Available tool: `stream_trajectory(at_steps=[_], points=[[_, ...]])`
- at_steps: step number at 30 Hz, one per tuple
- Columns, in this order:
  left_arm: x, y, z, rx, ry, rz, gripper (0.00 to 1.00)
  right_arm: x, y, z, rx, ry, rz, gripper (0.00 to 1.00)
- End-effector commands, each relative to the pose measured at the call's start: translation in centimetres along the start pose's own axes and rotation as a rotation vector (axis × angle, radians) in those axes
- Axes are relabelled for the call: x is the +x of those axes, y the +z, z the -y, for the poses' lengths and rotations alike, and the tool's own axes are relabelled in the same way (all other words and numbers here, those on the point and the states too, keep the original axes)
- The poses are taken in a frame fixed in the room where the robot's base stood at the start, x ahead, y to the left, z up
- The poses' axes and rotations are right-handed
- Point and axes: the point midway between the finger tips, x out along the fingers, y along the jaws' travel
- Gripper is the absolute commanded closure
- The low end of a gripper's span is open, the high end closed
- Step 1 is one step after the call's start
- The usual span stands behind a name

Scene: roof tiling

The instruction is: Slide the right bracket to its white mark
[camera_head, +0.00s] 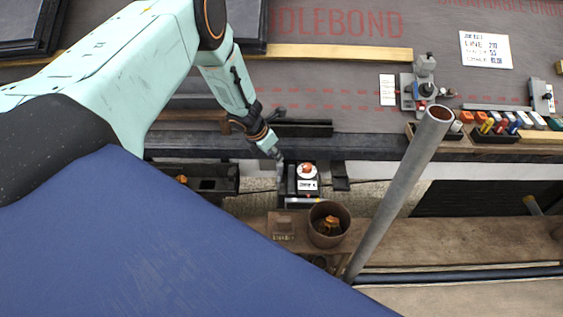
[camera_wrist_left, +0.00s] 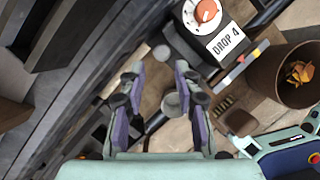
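A grey clamp-like bracket (camera_head: 424,88) stands on the dark underlay at centre right, beside a small white card (camera_head: 387,89). A smaller grey bracket (camera_head: 541,96) stands farther right, at the end of a thin dark bar. My left gripper (camera_head: 277,154) is at the eave, well left of and below both brackets. In the left wrist view its two purple-padded fingers (camera_wrist_left: 158,76) are apart with nothing gripped between them. The brackets are not seen in that view. My right gripper is not in view.
A box with a dial and a "DROP 4" label (camera_wrist_left: 228,39) stands just right of the left gripper. A brown pot (camera_head: 329,224) sits below it on the plank. A grey pole (camera_head: 399,190) rises between the gripper and the brackets. Trays of coloured pieces (camera_head: 494,131) line the eave.

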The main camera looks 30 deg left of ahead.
Motion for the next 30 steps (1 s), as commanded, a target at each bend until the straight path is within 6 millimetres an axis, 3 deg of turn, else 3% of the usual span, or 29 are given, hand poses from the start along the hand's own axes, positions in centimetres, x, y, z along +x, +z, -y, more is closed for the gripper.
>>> stream_trajectory(at_steps=[9,13,26,30], points=[[5.1,-0.7,0.3,0.000,-0.002,-0.002,0.67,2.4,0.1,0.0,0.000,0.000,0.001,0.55],[6.4,-0.6,0.2,-0.002,-0.001,-0.001,0.67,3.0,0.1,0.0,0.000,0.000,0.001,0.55],[7.2,-0.1,0.3,-0.002,-0.003,-0.001,0.67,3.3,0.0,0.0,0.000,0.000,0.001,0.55],[7.2,0.0,0.3,-0.003,-0.003,-0.001,0.79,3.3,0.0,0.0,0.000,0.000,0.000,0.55]])
